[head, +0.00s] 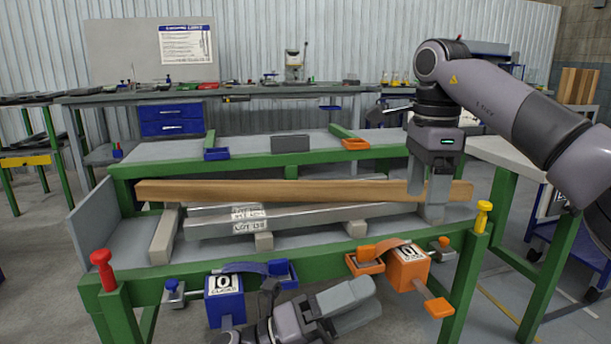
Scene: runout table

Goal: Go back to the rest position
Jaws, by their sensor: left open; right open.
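My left gripper (374,298) is low at the bottom middle, in front of the table's front edge. It points right, with its fingers apart and nothing seen between them. My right gripper (428,202) points down at the right end of the long wooden beam (290,192). Its fingers are apart. One finger overlaps the beam in the picture and the other hangs in front of it. I cannot tell whether either touches the beam. The beam lies across the green-framed runout table (320,258), behind grey bars with lot labels (300,221).
A blue counter box (224,302) and an orange one (408,268) hang at the table's front, near my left gripper. A red knob (102,268) and a yellow knob (483,215) stand on the front corners. Floor is free at the lower right.

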